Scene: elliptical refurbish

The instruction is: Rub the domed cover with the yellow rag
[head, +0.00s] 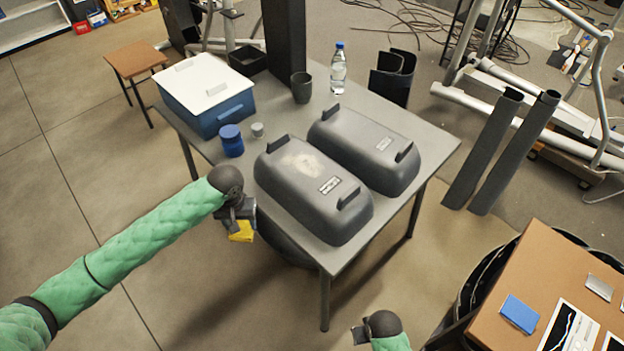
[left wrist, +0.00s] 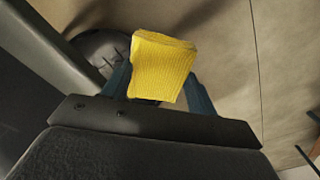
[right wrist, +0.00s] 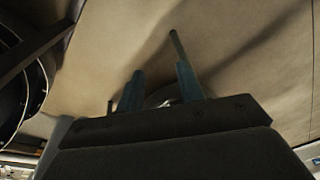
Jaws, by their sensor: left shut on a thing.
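Two dark grey domed covers lie on the grey table. The nearer domed cover (head: 312,200) has a pale dusty patch on its top near the left end, a small label and a raised handle at each end. The other domed cover (head: 365,150) lies beside it, farther back, without a visible pale patch. My left gripper (head: 240,228) is shut on the yellow rag (head: 241,233), off the table's near left edge, left of the nearer cover and apart from it. The rag also fills the jaws in the left wrist view (left wrist: 163,65). My right gripper (right wrist: 160,88) has its fingers apart and empty, over the floor.
The table (head: 405,215) also holds a blue box with white lid (head: 207,95), a blue jar (head: 231,141), a small grey container (head: 257,130), a dark cup (head: 302,88) and a water bottle (head: 338,70). A brown table (head: 540,270) stands at lower right.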

